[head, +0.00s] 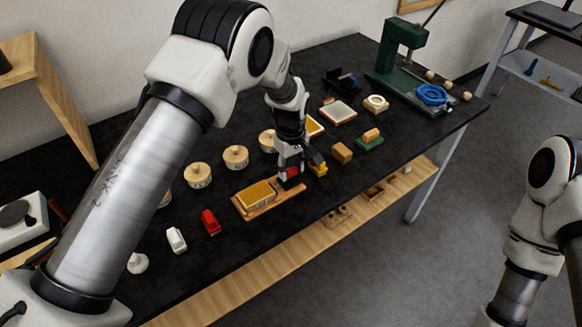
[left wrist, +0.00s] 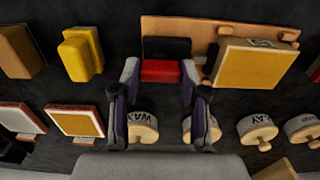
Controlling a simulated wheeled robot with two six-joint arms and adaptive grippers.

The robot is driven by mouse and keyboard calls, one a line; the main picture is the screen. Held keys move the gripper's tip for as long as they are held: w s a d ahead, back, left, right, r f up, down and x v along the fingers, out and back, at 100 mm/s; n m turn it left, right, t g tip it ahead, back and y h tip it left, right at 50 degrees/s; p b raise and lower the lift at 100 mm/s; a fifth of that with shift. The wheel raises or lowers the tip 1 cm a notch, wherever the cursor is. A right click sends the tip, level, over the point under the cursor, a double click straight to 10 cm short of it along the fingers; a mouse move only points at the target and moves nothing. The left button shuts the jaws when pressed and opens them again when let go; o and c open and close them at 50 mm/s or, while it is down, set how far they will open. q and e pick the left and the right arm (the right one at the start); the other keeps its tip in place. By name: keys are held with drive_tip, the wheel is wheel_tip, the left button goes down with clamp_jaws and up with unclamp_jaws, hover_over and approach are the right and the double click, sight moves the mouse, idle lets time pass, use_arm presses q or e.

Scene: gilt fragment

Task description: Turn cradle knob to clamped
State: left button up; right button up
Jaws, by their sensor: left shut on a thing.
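The cradle is a wooden board (head: 285,201) with a yellow-topped block (head: 257,193) on it. The board (left wrist: 190,27) and block (left wrist: 255,66) also show in the left wrist view. At one end of the board is a red piece with a black part, which I take for the cradle knob (head: 292,172). My left gripper (head: 291,166) reaches down to it. In the left wrist view the knob (left wrist: 160,71) sits between the fingertips of my left gripper (left wrist: 160,80), which are shut on its sides. Its clamped mark cannot be made out. My right gripper is out of view.
A yellow piece (head: 318,168) lies close beside my left gripper. Round lidded tins (head: 235,157) stand behind the board. Red (head: 210,222) and white (head: 176,239) pieces lie at its left. A green press (head: 398,62) stands at the table's far right. The front edge is close.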

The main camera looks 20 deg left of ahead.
sight(291, 170)
use_arm(q)
drive_tip(key=shift+s+f, duration=0.15)
drive_tip(key=o, duration=1.1)
drive_tip(key=shift+o, duration=0.2)
drive_tip(key=shift+r, duration=0.4)
wheel_tip(291, 170, up, 11)
drive_tip(key=shift+r, duration=0.15)
